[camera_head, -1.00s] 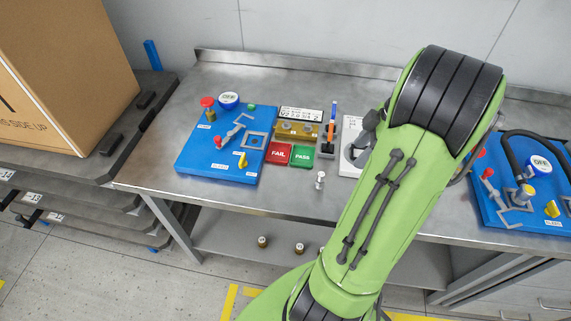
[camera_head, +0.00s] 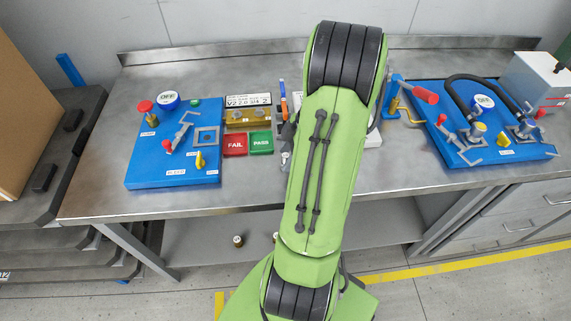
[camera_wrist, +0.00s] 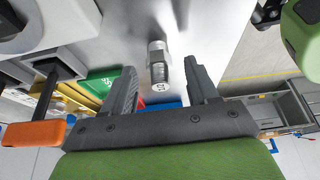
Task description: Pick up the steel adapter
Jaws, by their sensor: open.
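The steel adapter (camera_wrist: 157,64) is a small grey metal fitting with a threaded section and a marked pale end. In the wrist view it stands out against the bare steel bench top, between the two fingers. My gripper (camera_wrist: 160,68) is open, with one dark finger on each side of the adapter and a visible gap to both. In the head view a sliver of the adapter (camera_head: 285,158) shows at the left edge of my green arm, which hides my gripper.
On the bench (camera_head: 250,197), a blue test station (camera_head: 142,172) stands left, with red FAIL (camera_head: 235,144) and green PASS (camera_head: 261,142) pads beside it. Another blue station (camera_head: 512,152) stands right. A brass-coloured fitting (camera_head: 238,241) sits on the lower shelf.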

